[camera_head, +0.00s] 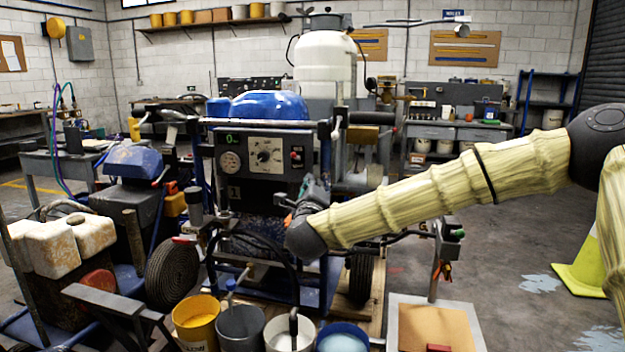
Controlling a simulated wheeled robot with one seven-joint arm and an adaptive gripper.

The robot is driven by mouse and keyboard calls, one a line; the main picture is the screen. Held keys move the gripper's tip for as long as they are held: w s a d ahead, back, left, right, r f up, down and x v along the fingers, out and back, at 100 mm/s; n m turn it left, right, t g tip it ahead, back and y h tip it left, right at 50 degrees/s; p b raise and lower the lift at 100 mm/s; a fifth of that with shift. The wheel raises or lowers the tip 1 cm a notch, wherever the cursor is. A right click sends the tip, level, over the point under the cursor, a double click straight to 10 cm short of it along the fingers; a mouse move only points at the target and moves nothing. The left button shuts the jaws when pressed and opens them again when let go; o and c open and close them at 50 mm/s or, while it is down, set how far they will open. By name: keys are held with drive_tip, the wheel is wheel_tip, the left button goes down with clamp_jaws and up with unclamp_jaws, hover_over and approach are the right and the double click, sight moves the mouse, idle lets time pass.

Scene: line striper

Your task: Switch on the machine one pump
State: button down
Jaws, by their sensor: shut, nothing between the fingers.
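Machine one (250,190) is the line striper in the middle, marked with a 1 on its dark front. Its control panel (250,177) carries a lit green display (232,137) reading 0, a round gauge (230,161), a pale plate with a black dial (264,155) and a small red control (296,152) at the right edge. Which control is the pump switch cannot be told. My arm reaches in from the right. My gripper (316,188) is small and dark in front of the panel's lower right corner, shut and empty. Contact with the machine cannot be made out.
Several buckets, including a yellow one (196,322), stand in front of the machine. A second striper with a blue top (132,161) stands at left. A tray with a brown sheet (433,328) lies at lower right. A yellow-green cone (585,268) stands on open floor at right.

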drive_tip(key=shift+s+f, duration=0.15)
drive_tip(key=shift+s, duration=2.15)
